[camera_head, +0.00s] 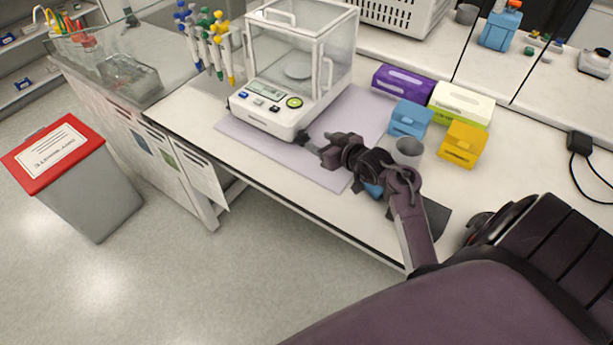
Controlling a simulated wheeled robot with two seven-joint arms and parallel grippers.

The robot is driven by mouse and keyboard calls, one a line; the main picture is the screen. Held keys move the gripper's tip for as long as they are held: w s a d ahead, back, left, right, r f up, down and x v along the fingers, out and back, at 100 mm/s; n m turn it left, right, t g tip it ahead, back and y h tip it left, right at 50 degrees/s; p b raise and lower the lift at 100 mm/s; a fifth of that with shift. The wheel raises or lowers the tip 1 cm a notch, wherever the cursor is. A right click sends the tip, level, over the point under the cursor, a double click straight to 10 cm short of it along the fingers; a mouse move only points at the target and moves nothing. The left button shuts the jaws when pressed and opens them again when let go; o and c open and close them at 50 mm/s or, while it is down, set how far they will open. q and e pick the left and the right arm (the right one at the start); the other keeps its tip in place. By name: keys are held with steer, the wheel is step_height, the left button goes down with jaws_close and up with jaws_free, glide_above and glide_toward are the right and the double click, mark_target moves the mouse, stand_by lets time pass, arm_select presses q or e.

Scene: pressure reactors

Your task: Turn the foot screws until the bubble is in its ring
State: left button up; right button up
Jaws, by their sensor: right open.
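The analytical balance (275,110), white with a clear glass draft shield, stands on a lilac mat (335,165) on the bench. Its front panel has a small display, coloured buttons and a round green spot (294,102) that looks like the bubble level. The bubble's position in its ring is too small to tell. My right gripper (310,141) is open, low over the mat, with its fingertips close to the balance's front right corner. I cannot tell whether it touches the foot screw there. The foot screws are not clearly visible. My left gripper is not in view.
Blue (410,118) and yellow (462,145) boxes, a purple glove box (403,83) and a grey cup (407,151) stand right of my gripper. A pipette stand (207,45) is left of the balance. A red-lidded bin (80,190) stands on the floor.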

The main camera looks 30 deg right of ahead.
steer(key=s+a+f+g, duration=0.3)
steer(key=s+a+g, duration=0.1)
steer(key=s+a, duration=0.4)
steer(key=s+a+f+n+g+h, duration=0.1)
steer(key=s+a+f+g, duration=0.2)
steer(key=s+a, duration=0.6)
steer(key=shift+s+a+g, duration=0.3)
steer(key=shift+s+g, duration=0.65)
steer(key=shift+g, duration=0.25)
steer(key=shift+r, duration=0.1)
step_height(320, 180, down, 16)
steer(key=s+g, duration=0.1)
steer(key=s, duration=0.1)
steer(key=s+f+g, duration=0.1)
steer(key=s+f, duration=0.5)
steer(key=f, duration=0.3)
steer(key=s+f, duration=0.5)
steer(key=f, duration=0.4)
steer(key=s+d+f, duration=0.1)
steer(key=s+f, duration=0.2)
steer(key=s, duration=0.3)
steer(key=s+d+f+g, duration=0.1)
steer(key=s+f, duration=0.2)
steer(key=s, duration=0.3)
steer(key=shift+s+f+n, duration=0.25)
steer(key=shift+s+n, duration=0.05)
